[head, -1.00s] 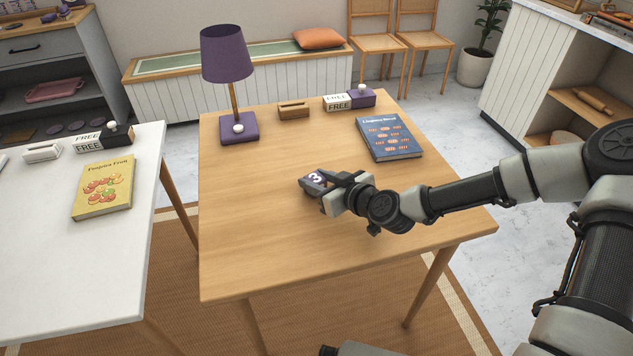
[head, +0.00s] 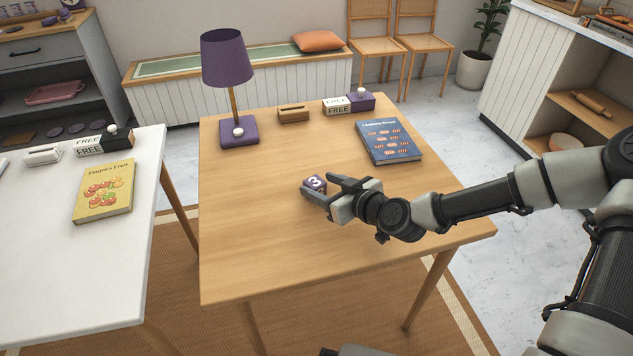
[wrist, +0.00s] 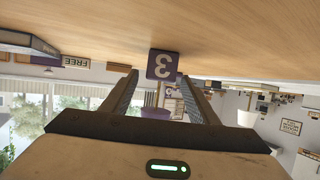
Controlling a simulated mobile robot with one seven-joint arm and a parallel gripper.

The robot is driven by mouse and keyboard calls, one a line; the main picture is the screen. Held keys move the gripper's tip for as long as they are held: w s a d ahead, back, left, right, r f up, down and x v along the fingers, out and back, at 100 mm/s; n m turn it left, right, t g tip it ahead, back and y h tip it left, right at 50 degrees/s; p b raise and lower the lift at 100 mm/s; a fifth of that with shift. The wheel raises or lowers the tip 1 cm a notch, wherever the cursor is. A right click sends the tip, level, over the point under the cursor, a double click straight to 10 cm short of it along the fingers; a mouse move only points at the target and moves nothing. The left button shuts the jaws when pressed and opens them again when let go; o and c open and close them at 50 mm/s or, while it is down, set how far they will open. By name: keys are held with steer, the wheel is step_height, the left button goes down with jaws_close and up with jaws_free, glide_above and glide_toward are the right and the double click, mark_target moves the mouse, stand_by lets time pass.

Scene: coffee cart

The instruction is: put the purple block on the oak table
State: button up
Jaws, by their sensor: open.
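The purple block (head: 315,184), marked with a white 3, rests on the oak table (head: 255,240) near its middle. My gripper (head: 322,190) is open just to the right of the block, with its fingers pointing left toward it. In the wrist view the block (wrist: 164,65) shows beyond and between the tips of the two open fingers (wrist: 163,90), against the wooden tabletop. The fingers look apart from the block there. In the head view one finger partly covers the block's lower side.
On the oak table stand a purple lamp (head: 227,60), a wooden holder (head: 293,114), a FREE sign with a purple box (head: 350,103), and a blue book (head: 388,141). A white table (head: 60,270) with a yellow book (head: 104,190) is at left. The oak table's front left is clear.

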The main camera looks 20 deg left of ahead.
steer(key=p+v, duration=0.1)
steer(key=v, duration=0.8)
steer(key=shift+s+d+r, duration=0.1)
steer(key=shift+d, duration=0.05)
stand_by(0.9)
